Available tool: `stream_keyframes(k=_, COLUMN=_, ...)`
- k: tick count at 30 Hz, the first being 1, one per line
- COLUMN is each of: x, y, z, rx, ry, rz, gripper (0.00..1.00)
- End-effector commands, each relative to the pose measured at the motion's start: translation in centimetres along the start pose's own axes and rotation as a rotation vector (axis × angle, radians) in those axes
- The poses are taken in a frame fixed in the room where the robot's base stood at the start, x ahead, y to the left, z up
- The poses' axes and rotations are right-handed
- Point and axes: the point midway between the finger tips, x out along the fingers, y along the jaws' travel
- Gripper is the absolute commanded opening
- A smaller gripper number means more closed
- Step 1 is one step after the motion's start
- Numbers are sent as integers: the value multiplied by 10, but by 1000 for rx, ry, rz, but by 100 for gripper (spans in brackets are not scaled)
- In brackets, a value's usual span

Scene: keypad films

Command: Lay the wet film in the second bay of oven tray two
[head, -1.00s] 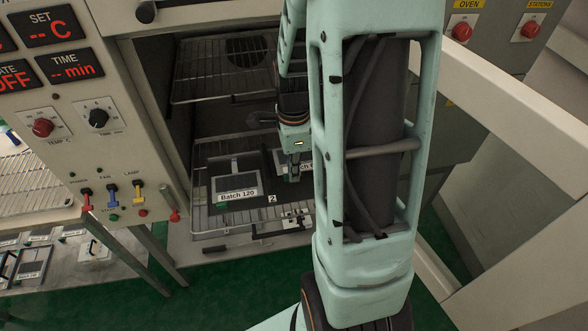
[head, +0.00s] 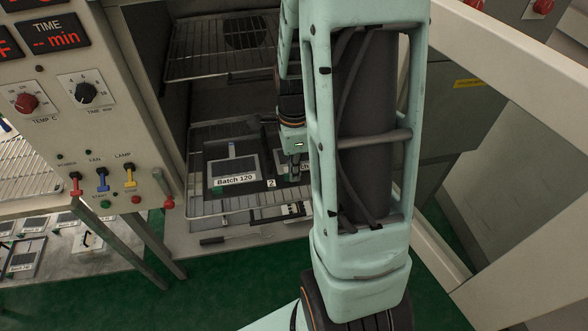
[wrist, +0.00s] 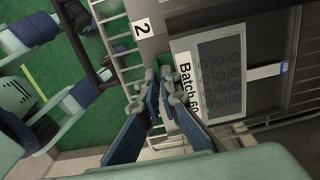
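The wet film, labelled "Batch 60" with its last character cut off (wrist: 215,75), is a grey sheet with a grid of circles. It lies in a dark bay of oven tray two (head: 225,203), beside the "2" tag. My gripper (wrist: 162,88) has its fingertips close together around the green tab at the film's label end. In the head view my gripper (head: 294,170) hides much of this film. Another film, "Batch 120" (head: 234,168), lies in the bay to its left.
An empty wire rack (head: 205,65) is above the tray inside the oven. The oven's control panel (head: 70,110) stands to the left. Several more films (head: 30,255) lie on a lower surface at the far left. An open oven door frame (head: 510,100) is at the right.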

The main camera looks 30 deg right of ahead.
Motion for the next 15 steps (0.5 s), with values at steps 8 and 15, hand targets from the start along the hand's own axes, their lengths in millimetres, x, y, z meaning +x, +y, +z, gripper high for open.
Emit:
stream_keyframes(k=8, x=1, y=0, z=0, rx=0, ry=0, rz=0, gripper=0)
stream_keyframes(k=15, x=5, y=0, z=0, rx=0, ry=0, rz=0, gripper=0)
